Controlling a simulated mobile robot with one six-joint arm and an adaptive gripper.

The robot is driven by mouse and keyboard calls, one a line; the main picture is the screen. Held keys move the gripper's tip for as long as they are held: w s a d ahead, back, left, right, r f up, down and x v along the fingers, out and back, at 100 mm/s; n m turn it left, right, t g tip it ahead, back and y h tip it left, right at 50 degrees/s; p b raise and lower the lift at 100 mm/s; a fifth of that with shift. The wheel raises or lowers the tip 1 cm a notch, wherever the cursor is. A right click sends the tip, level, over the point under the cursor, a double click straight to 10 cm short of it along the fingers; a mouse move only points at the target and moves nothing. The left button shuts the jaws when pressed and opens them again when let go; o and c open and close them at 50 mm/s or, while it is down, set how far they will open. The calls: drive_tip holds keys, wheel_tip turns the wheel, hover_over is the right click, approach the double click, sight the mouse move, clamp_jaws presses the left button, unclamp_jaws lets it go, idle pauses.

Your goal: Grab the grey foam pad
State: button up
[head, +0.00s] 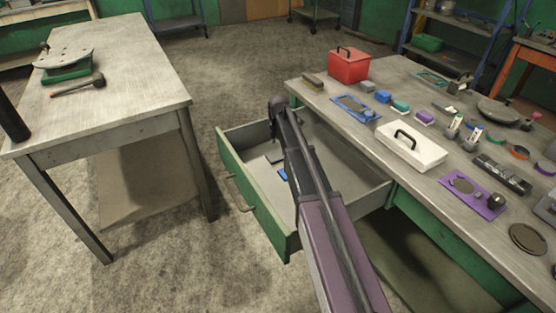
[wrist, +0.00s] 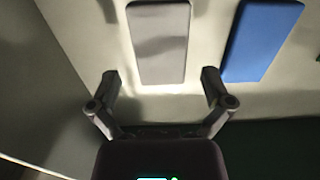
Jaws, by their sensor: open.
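The grey foam pad (wrist: 159,44) lies flat on the drawer floor in the wrist view, ahead of my fingers. I cannot tell the height of the fingertips above the drawer floor.
A blue pad (wrist: 262,40) lies right of the grey pad, close to the right finger. The open drawer (head: 345,200) has walls around both; one wall (wrist: 45,90) shows at the left in the wrist view. The workbench (head: 440,92) with many items adjoins the drawer.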

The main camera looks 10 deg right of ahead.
sight(279, 155)
drive_tip(key=shift+f+b, duration=1.25)
drive_tip(key=shift+f, duration=0.3)
drive_tip(key=shift+s, duration=0.1)
drive_tip(key=c, duration=0.7)
